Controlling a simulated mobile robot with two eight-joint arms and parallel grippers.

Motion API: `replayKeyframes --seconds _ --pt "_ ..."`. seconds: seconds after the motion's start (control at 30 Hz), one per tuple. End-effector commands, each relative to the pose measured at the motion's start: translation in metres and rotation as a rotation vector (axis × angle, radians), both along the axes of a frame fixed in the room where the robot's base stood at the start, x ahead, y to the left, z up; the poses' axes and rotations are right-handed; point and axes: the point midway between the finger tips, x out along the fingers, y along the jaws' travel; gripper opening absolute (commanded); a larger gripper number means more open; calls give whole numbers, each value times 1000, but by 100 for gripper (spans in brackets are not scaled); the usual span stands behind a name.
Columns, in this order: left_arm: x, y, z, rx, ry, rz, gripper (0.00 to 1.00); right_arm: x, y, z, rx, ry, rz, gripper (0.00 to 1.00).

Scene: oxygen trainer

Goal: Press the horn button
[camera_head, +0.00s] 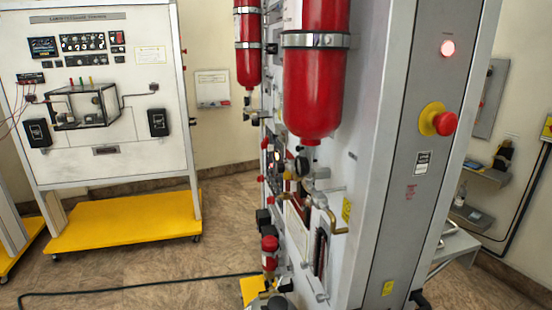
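No control in the head view can be read as the horn button. The narrow grey side face of the near trainer panel (400,200) carries two round controls. The upper one is a small pale pink-red lit button or lamp (447,48). Below it is a red mushroom-head button (445,123) on a yellow collar. Small labels sit lower on the same face, too small to read. Neither of my grippers shows in this view, and nothing touches the controls.
Two red cylinders (316,80) (248,45) hang on the near panel above valves and pipes. A white trainer board (105,165) on a yellow base (125,222) stands at left. A black cable (130,288) crosses the floor. Shelves (485,175) line the right wall.

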Motion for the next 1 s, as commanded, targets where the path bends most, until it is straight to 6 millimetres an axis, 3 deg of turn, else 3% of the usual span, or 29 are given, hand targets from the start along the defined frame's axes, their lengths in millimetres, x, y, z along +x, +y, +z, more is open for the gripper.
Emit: replayKeyframes --seconds 0.03,0.4,0.47,1.0 --pt "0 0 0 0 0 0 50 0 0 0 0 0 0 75" --pt "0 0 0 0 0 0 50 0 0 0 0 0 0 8" --pt "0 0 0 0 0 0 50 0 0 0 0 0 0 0" --pt "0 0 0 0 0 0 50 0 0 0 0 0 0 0"
